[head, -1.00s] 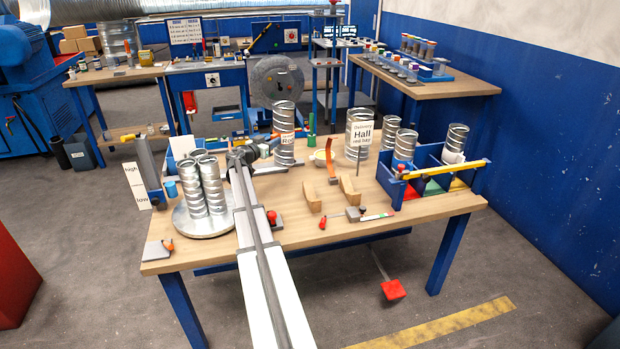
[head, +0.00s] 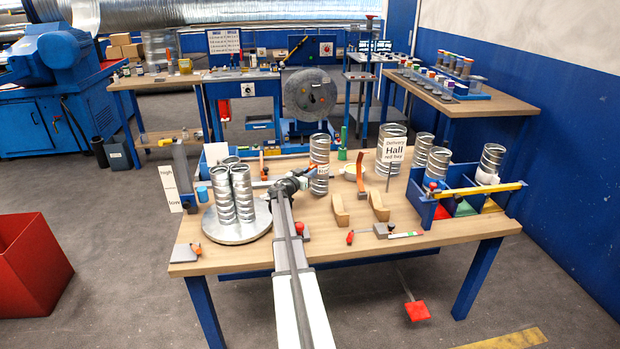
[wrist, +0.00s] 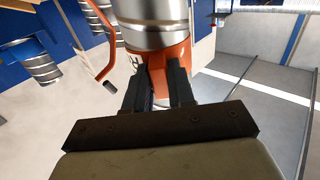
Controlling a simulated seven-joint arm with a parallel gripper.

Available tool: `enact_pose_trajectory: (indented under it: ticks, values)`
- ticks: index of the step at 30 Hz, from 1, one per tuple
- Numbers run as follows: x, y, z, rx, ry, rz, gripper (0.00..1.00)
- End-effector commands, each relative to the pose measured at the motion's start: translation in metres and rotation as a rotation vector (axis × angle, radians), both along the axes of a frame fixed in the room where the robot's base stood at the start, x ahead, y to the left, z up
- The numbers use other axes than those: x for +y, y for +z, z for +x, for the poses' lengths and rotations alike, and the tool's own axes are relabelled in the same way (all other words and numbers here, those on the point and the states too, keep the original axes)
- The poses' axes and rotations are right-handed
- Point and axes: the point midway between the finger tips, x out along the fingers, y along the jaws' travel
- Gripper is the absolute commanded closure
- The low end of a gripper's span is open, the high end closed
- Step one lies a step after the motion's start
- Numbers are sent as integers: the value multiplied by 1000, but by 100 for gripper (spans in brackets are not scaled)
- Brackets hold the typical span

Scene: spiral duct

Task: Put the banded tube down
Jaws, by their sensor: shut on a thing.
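The banded tube (head: 319,150) is a silver spiral duct standing upright near the middle of the table, with a white label on its lower part. In the wrist view its silver wall (wrist: 153,12) rises above an orange band (wrist: 168,52). My gripper (wrist: 159,85) is shut on the tube at this orange band. In the head view my gripper (head: 303,183) is at the left of the tube's lower part. The tube's foot is close to the table top (head: 300,222); I cannot tell whether it touches.
Several silver tubes stand on a round plate (head: 238,233) at left. A blue divided crate (head: 428,208) with a yellow bar is at right.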

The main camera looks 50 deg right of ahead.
Motion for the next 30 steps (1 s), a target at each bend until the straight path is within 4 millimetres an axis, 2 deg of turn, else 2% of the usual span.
enact_pose_trajectory:
  ticks: [5, 16, 17, 18, 24, 30]
  values:
    - [0, -20, 0, 1, -1, -1, 100]
    - [0, -23, 0, 1, -1, -1, 100]
    - [0, -24, 0, 0, 0, 0, 76]
    - [0, -23, 0, 0, 0, 0, 72]
    - [0, -23, 0, 0, 0, 0, 53]
    - [0, -23, 0, 0, 0, 0, 51]
